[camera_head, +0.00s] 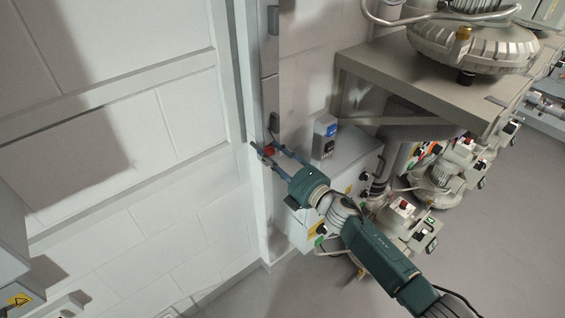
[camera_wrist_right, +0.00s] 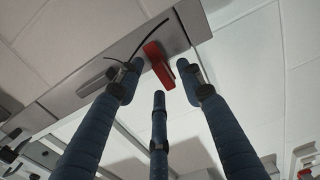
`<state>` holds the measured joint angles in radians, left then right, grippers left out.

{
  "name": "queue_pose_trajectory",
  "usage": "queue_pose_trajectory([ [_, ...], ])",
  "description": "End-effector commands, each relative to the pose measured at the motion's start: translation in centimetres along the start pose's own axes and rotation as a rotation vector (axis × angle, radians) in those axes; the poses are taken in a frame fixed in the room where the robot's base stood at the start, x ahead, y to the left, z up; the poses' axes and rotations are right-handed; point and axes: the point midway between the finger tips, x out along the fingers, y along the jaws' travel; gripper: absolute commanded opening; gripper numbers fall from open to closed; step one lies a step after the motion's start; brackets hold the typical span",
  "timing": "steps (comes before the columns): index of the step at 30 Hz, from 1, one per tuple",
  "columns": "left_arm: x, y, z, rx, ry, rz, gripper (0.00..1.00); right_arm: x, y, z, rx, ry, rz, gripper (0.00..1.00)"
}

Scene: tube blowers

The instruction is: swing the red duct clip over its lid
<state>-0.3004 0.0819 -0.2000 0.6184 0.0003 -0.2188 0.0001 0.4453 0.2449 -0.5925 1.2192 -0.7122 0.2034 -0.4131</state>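The red duct clip (camera_head: 269,151) is a small red piece on the grey vertical duct (camera_head: 269,85), left of the grey box. In the right wrist view the clip (camera_wrist_right: 158,65) is a red lever slanting across the edge of a grey lid (camera_wrist_right: 176,36). I cannot tell whether it is latched. My right gripper (camera_head: 263,147) reaches the duct from the lower right. In the wrist view its three blue fingers (camera_wrist_right: 160,76) are spread around the clip's free end, with visible gaps and no clear contact. My left gripper is not in view.
A grey box with a blue-screened device (camera_head: 325,136) on top stands just right of the gripper. A metal shelf (camera_head: 420,85) carries a large blower (camera_head: 470,45) above. Smaller blowers (camera_head: 437,183) stand lower right. The panelled wall on the left (camera_head: 120,130) is clear.

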Motion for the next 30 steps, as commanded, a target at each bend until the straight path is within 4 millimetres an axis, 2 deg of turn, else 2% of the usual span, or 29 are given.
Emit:
queue_pose_trajectory([
  [9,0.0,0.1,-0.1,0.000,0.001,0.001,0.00,-6.4,-0.2,0.1,-0.001,-0.001,-0.004,0.38],
  [15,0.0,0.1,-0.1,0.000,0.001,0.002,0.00,-9.8,-0.1,0.2,0.002,-0.003,-0.002,0.38],
  [21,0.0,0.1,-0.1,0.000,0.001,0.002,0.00,-11.3,0.0,0.2,0.002,-0.002,0.000,0.38],
  [30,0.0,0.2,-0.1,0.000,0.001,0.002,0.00,-11.4,0.0,0.3,0.001,-0.003,0.000,0.38],
])
